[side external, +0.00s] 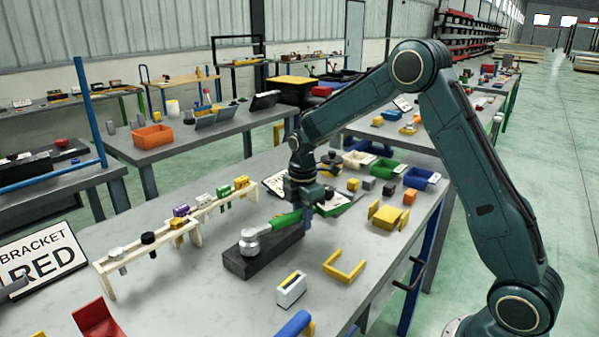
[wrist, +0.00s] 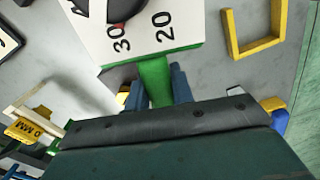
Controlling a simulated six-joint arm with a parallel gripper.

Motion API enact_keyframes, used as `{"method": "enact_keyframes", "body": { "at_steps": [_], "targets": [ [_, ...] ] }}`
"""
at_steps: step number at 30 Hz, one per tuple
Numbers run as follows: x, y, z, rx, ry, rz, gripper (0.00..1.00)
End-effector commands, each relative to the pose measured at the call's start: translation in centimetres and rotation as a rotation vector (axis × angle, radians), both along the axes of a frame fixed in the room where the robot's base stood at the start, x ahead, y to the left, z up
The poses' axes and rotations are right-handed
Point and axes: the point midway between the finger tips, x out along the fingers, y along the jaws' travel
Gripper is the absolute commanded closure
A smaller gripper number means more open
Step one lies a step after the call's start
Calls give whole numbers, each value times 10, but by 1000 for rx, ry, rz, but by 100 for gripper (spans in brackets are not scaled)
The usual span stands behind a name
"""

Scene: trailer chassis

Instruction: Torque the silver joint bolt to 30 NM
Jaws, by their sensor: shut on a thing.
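My gripper (side external: 302,212) is shut on the green bar (side external: 285,220) of a tool above the bench. The bar runs down-left to a silver round piece (side external: 250,240) on a black block (side external: 262,262); I cannot tell the bolt from the tool's head there. In the wrist view the green bar (wrist: 157,80) passes between my two blue fingers (wrist: 156,88). Beyond them is a white dial plate (wrist: 145,42) with a green edge, marked 20 and 30. A dark disc (wrist: 108,8) with a red mark near the 30 partly covers it; its upper part is cut off.
A yellow bracket (side external: 346,268) and a white box (side external: 291,290) lie in front of the block. A wooden rack (side external: 150,240) with colored pieces stands to the left. Small blocks and bins (side external: 383,172) are behind right. A RED bracket sign (side external: 45,262) stands at far left.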

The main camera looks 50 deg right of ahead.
Motion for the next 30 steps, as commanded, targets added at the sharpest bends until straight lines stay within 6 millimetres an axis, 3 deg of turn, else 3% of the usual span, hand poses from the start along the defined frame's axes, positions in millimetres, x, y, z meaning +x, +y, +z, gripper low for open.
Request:
{"method": "enact_keyframes", "body": {
  "at_steps": [30],
  "targets": [
    [-22, 8, 1, -1, -2, -155, 100]
  ]
}}
